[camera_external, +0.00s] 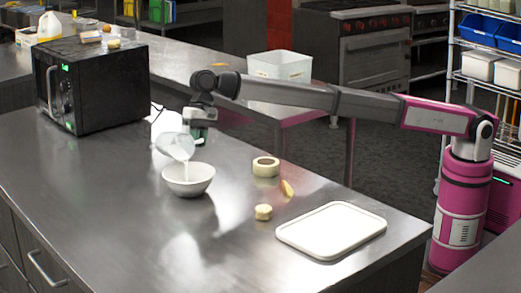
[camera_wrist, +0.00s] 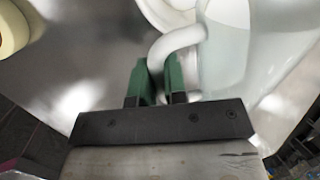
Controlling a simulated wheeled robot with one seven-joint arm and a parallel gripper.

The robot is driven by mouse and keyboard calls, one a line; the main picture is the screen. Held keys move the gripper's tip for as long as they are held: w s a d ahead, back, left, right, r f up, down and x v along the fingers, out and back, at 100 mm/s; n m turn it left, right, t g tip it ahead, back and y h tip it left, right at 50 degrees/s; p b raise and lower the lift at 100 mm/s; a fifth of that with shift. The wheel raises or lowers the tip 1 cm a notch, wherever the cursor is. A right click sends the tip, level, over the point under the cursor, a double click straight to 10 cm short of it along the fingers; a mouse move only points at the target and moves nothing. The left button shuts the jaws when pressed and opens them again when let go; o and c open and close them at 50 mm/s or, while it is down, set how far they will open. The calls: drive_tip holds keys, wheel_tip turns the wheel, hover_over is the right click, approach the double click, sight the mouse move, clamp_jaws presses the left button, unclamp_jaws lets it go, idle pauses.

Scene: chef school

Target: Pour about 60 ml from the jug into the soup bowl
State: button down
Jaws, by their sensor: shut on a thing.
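The jug (camera_external: 174,147) is pale and translucent, tilted with its mouth low over the soup bowl. A whitish stream shows between the jug and the bowl. The soup bowl (camera_external: 189,186) is white and stands upright on the steel counter; its contents are too small to tell. My gripper (camera_external: 199,136) is beside the jug, up and to the right of the bowl. In the wrist view my gripper (camera_wrist: 157,85) has its green fingers shut on the white handle of the jug (camera_wrist: 228,50). Part of the bowl's inside is hidden by the jug.
A white tray (camera_external: 291,238) lies at the counter's right end. A tape-like ring (camera_external: 265,167), a yellow wedge (camera_external: 287,188) and a small round piece (camera_external: 263,212) lie between bowl and tray. A black microwave (camera_external: 92,85) stands left. The front counter is clear.

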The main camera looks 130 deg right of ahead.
drive_tip(key=shift+a, duration=0.1)
drive_tip(key=shift+d+f+y, duration=0.25)
drive_tip(key=shift+d+y, duration=0.25)
drive_tip(key=shift+d, duration=0.35)
drive_tip(key=shift+d+r+y, duration=0.15)
drive_tip(key=shift+r+y, duration=0.1)
drive_tip(key=shift+y, duration=0.75)
drive_tip(key=shift+f+m+y, duration=0.3)
drive_tip(key=shift+f+y, duration=0.15)
drive_tip(key=shift+y, duration=0.35)
drive_tip(key=shift+r+t+y, duration=0.15)
drive_tip(key=shift+t+y, duration=0.15)
drive_tip(key=shift+b, duration=0.3)
